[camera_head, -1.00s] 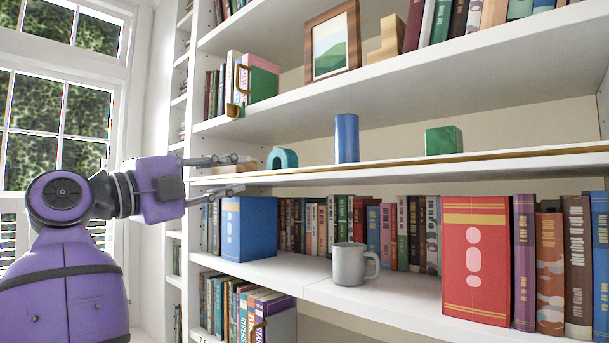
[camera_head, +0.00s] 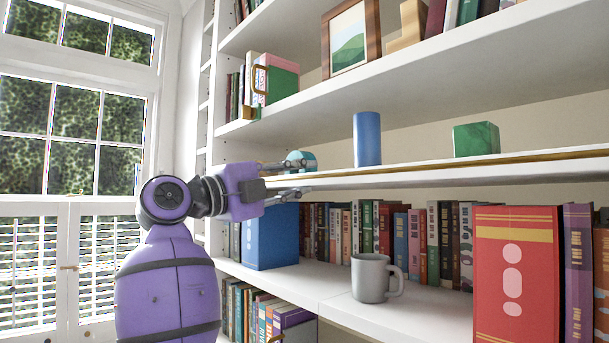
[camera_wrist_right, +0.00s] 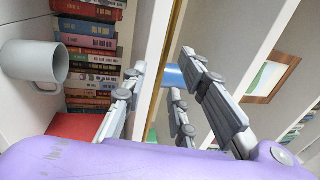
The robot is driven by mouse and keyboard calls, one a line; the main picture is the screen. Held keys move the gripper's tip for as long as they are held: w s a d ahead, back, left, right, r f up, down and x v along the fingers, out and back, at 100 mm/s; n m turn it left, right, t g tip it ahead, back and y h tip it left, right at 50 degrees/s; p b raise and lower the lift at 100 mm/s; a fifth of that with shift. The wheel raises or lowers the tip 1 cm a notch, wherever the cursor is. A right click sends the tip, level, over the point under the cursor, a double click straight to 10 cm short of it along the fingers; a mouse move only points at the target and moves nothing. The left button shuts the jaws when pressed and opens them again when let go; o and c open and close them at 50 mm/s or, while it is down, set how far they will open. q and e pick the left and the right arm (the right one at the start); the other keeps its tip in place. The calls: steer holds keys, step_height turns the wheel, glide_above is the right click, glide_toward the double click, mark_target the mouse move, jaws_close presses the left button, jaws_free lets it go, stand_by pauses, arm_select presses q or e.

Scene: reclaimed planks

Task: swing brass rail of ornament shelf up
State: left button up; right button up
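The brass rail (camera_head: 500,160) lies low along the front edge of the white ornament shelf (camera_head: 430,177). It also runs down the middle of the right wrist view (camera_wrist_right: 178,30). On the shelf stand a teal arch (camera_head: 301,157), partly hidden by the upper finger, a blue cylinder (camera_head: 367,138) and a green block (camera_head: 476,139).
Below stand a grey mug (camera_head: 370,279), a blue box-like book (camera_head: 271,237), a big red book (camera_head: 516,270) and a row of books. A picture frame (camera_head: 351,38) stands on the shelf above. A window (camera_head: 75,120) is at the left.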

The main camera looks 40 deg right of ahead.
steer(key=shift+x, duration=1)
arm_select(q)
steer(key=shift+w+d+r, duration=0.15)
steer(key=shift+w, duration=0.15)
arm_select(e)
steer(key=shift+w, duration=0.1)
steer(key=shift+c, duration=0.5)
jaws_close()
arm_select(q)
steer(key=shift+w+d+r, duration=0.1)
steer(key=shift+w+r, duration=0.05)
steer(key=shift+w+r+p, duration=0.4)
steer(key=shift+r+p, duration=0.1)
steer(key=shift+r, duration=0.1)
arm_select(e)
steer(key=shift+r, duration=0.15)
steer(key=shift+r+y, duration=0.1)
steer(key=shift+y, duration=0.2)
